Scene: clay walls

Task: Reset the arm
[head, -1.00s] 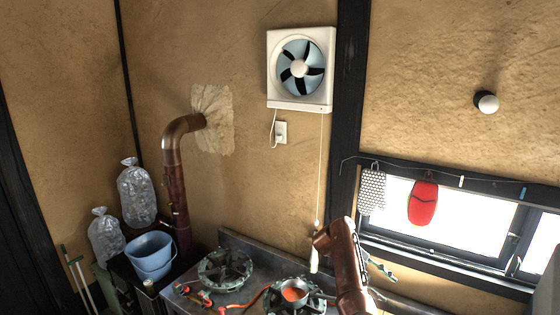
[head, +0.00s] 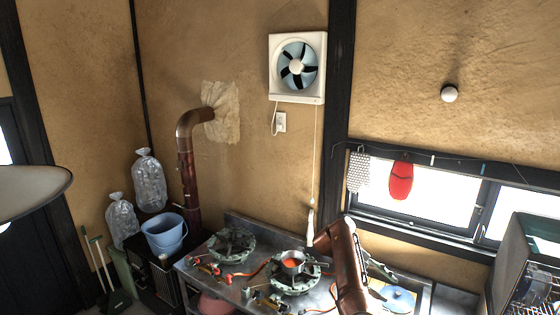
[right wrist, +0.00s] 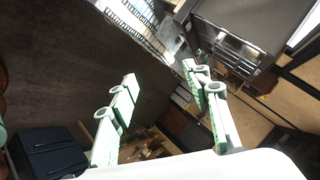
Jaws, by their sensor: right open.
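My right arm shows at the lower middle of the head view, in front of the stove counter. Its gripper (head: 382,272) shows small behind the forearm, partly hidden by it. In the right wrist view the two pale green fingers of this gripper (right wrist: 160,92) stand wide apart with nothing between them. My left gripper is not in view.
A second burner (head: 232,244), a blue bucket (head: 164,234) and a stovepipe (head: 187,165) are left. A blue lid (head: 398,299) and dark rack (head: 525,270) are right.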

